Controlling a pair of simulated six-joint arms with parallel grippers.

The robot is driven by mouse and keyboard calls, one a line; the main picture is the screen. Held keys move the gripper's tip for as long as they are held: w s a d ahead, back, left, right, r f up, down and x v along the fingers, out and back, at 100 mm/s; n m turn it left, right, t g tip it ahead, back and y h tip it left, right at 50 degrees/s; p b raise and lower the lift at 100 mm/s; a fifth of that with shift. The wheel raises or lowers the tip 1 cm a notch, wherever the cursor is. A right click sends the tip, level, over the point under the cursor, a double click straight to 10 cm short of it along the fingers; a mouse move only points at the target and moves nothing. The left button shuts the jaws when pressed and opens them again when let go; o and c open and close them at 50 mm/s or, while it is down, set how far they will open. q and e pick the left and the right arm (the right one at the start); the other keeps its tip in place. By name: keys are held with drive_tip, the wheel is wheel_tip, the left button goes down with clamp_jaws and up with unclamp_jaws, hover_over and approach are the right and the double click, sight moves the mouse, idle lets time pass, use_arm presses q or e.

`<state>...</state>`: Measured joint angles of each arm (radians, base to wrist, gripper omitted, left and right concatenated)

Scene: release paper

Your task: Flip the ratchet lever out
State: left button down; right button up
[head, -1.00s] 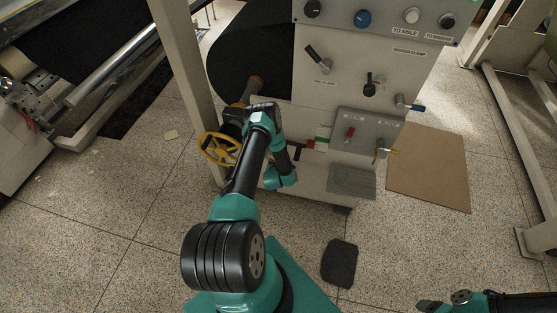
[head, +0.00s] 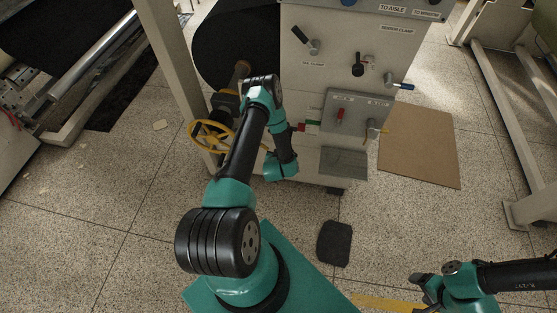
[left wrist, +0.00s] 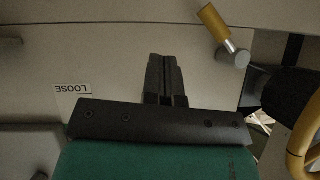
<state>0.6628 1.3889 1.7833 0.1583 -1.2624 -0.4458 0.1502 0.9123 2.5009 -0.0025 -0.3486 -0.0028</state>
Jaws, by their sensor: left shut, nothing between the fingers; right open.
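In the left wrist view a lever with a yellow cylindrical grip (left wrist: 213,22) and a metal rod stands out from the pale panel, apparently the ratchet lever. My left gripper (left wrist: 164,60) is shut and empty, its dark fingers lying to the left of and below the lever, apart from it. In the head view my left arm reaches to the lower left of the machine cabinet; its fingertips are not clear there, and I cannot pick out the lever. My right gripper (head: 420,291) is open and empty above the floor at the lower right, far from the cabinet.
The cabinet (head: 345,85) carries knobs, handles and a small raised control box (head: 355,115). A yellow handwheel (head: 212,136) stands left of my left arm and shows at the wrist view's right edge. A LOOSE label (left wrist: 73,89) appears upside down. A brown board (head: 420,145) and black mat (head: 334,243) lie on open floor.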

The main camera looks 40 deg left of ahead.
use_arm(q)
drive_tip(key=d, duration=0.1)
drive_tip(key=s+d+r, duration=0.2)
drive_tip(key=d, duration=0.1)
drive_tip(key=shift+s, duration=0.15)
idle(0.4)
drive_tip(key=d+r+m+g+h, duration=0.1)
drive_tip(key=d+r+h, duration=0.35)
drive_tip(key=d, duration=0.35)
drive_tip(key=d+r+m+g+h, duration=0.1)
drive_tip(key=d+r+g+h, duration=0.15)
drive_tip(key=d+r, duration=0.4)
drive_tip(key=s+d+r+m+g+h, duration=0.2)
drive_tip(key=s+d+r+g+h, duration=0.2)
drive_tip(key=s+d+r, duration=0.4)
drive_tip(key=s+d, duration=0.1)
drive_tip(key=d, duration=0.2)
drive_tip(key=shift+s+d, duration=0.3)
drive_tip(key=shift+s, duration=0.05)
drive_tip(key=shift+g, duration=0.25)
